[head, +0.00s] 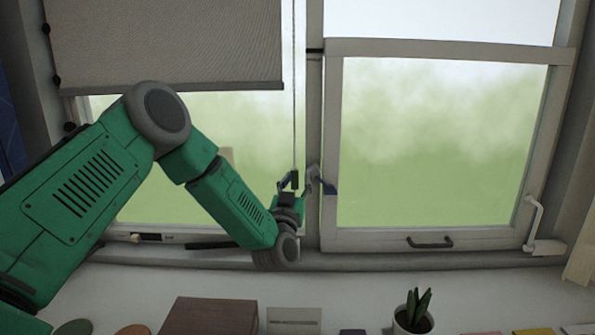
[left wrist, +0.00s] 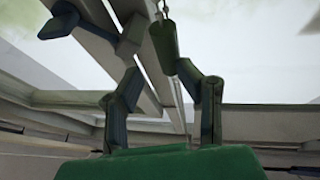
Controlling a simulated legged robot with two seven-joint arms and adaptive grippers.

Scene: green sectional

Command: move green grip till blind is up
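The grey blind (head: 165,45) covers the upper part of the left window, its bottom bar level with the window's upper third. A thin cord hangs at its right side, with the dark green grip (head: 295,179) at its lower end. My left gripper (head: 289,186) reaches up to the grip from below. In the left wrist view, the green grip (left wrist: 163,46) hangs just beyond and between the fingertips of my left gripper (left wrist: 158,76). The fingers are apart; the right fingertip is close to the grip, contact unclear. My right gripper is not in view.
A blue-tipped window handle (head: 329,187) sits on the frame just right of the grip, and shows close by in the left wrist view (left wrist: 60,20). Below the sill are a potted plant (head: 413,315) and a brown box (head: 210,316).

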